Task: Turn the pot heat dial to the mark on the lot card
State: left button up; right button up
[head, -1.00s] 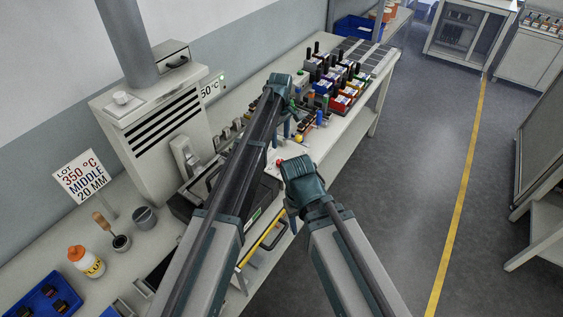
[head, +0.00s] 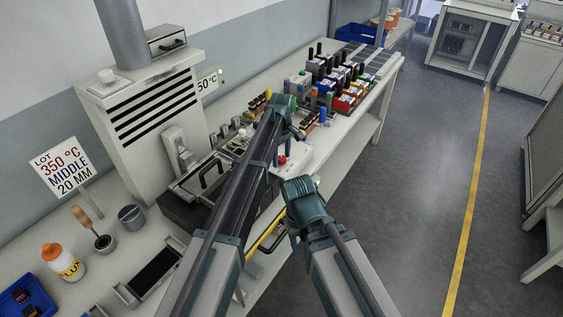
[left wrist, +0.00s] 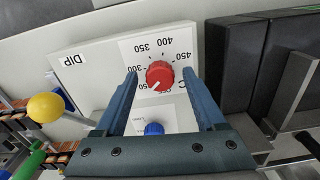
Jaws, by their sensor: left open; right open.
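The lot card (head: 66,168) in the head view reads 350 °C, MIDDLE, 20 MM. The red heat dial (left wrist: 160,76) sits on a white panel marked DIP, with a scale of about 250 to 450. Its white pointer line points lower left, near the 250 end. My left gripper (left wrist: 160,73) is open, one finger on each side of the dial with gaps showing; contact is not visible. The dial also shows in the head view (head: 282,160) below my left gripper (head: 292,128).
A blue knob (left wrist: 154,129) sits near the dial. The bench holds a flux bottle (head: 62,262), a dark tray (head: 154,270) and several coloured bins (head: 345,100).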

pick_arm(q)
grip_shut()
dwell(0.4)
jog(key=m, duration=0.4)
jog(key=shift+m, duration=0.4)
jog(key=m, duration=1)
jog(key=shift+m, duration=2.5)
